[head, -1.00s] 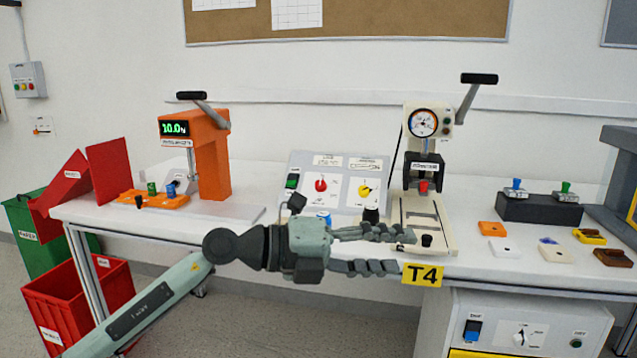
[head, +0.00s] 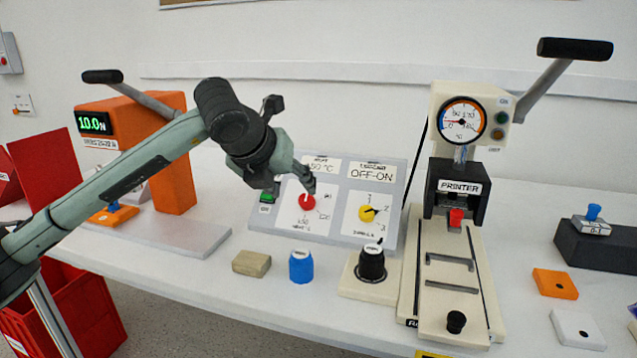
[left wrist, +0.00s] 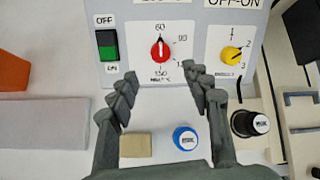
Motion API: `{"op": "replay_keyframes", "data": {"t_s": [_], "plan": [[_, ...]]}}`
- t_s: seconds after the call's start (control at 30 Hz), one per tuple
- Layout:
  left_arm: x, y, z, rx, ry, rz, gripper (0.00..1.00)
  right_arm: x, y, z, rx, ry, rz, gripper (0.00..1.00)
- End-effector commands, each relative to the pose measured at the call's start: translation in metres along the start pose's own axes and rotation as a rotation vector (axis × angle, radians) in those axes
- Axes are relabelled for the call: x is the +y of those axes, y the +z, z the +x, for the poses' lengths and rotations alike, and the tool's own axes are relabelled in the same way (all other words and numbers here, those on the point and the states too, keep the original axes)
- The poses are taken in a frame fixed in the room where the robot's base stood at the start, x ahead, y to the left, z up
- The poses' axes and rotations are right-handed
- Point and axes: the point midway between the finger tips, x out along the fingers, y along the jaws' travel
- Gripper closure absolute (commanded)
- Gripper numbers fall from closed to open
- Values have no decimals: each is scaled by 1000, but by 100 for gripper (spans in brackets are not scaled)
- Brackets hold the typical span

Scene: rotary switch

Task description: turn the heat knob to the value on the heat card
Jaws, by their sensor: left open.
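The red heat knob (head: 307,202) sits on the sloped grey panel. In the left wrist view the heat knob (left wrist: 161,50) has its white mark pointing up toward 60; 90 is at its right and 150 below. The heat card (head: 322,167) stands above it, partly hidden by my gripper; "50 °C" is readable, and a digit in front may be covered. My left gripper (head: 300,175) is open, in front of the panel and close to the knob. In the left wrist view its fingertips (left wrist: 160,80) are spread below the knob, with nothing between them. My right gripper is not in view.
A yellow knob (head: 367,213) with an OFF-ON card sits right of the heat knob, a green switch (head: 267,198) left. The printer press (head: 459,190) is at right.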

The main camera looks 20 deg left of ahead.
Motion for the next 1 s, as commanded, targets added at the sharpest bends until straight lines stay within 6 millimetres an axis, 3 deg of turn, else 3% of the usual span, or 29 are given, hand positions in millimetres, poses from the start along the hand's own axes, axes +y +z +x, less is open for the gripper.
{"op": "replay_keyframes", "data": {"t_s": [0.17,0.6,1.0], "plan": [[0,0,6,2,1,0,51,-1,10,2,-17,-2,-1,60],[0,0,69,3,0,-1,51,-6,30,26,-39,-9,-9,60],[0,-1,78,2,-1,1,52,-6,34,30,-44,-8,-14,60]]}}
